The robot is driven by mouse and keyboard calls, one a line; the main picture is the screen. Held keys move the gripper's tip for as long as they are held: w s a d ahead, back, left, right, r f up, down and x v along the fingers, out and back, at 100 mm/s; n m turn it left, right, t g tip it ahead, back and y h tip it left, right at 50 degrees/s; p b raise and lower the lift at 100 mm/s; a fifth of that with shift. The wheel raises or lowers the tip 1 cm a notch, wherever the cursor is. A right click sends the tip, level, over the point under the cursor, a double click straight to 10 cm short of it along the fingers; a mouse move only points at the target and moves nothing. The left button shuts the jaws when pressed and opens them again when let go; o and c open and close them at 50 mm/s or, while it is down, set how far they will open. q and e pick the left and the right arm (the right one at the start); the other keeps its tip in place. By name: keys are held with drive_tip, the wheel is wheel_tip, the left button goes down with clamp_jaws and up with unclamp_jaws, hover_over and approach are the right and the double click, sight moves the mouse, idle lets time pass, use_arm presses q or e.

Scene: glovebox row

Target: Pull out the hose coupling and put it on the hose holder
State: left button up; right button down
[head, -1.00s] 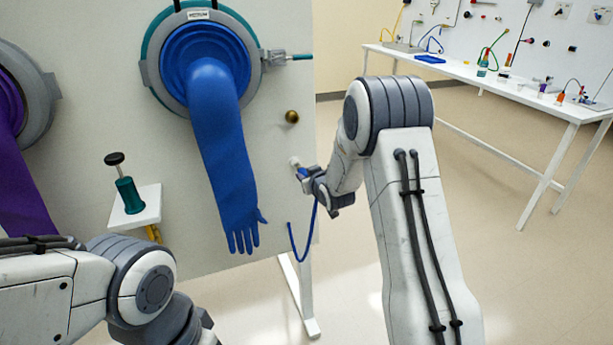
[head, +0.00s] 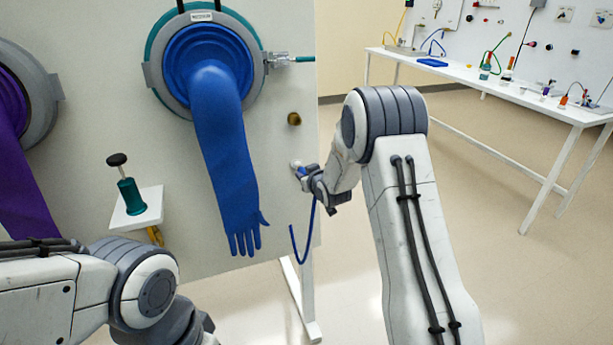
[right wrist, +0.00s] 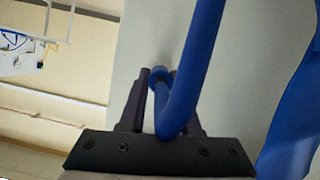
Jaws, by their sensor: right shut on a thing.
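The blue hose (head: 309,230) hangs in a loop below my right gripper, in front of the right part of the white panel. My right gripper (head: 303,173) is shut on the hose's coupling end, close to a small pale round fitting (head: 296,163) on the panel. In the right wrist view the blue coupling collar (right wrist: 160,76) sits between the dark fingers, and the hose (right wrist: 190,75) bends across the view in front of them. Whether the coupling is seated in the fitting or apart from it is hidden. I cannot tell which part is the hose holder. My left gripper is out of view.
A blue glove (head: 224,150) hangs from its round port, left of my right gripper. A brass knob (head: 294,118) sits above the gripper. A small shelf (head: 152,208) bears a teal-bodied, black-topped item (head: 131,195). Open floor lies right of the panel; a long white table (head: 500,90) stands behind.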

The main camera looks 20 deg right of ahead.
drive_tip(key=shift+w, duration=0.3)
drive_tip(key=c, duration=0.5)
unclamp_jaws()
drive_tip(key=shift+w, duration=0.1)
drive_tip(key=shift+c, duration=0.2)
drive_tip(key=v, duration=1)
drive_tip(key=shift+s+b, duration=0.25)
drive_tip(key=shift+b, duration=0.15)
drive_tip(key=shift+r, duration=0.1)
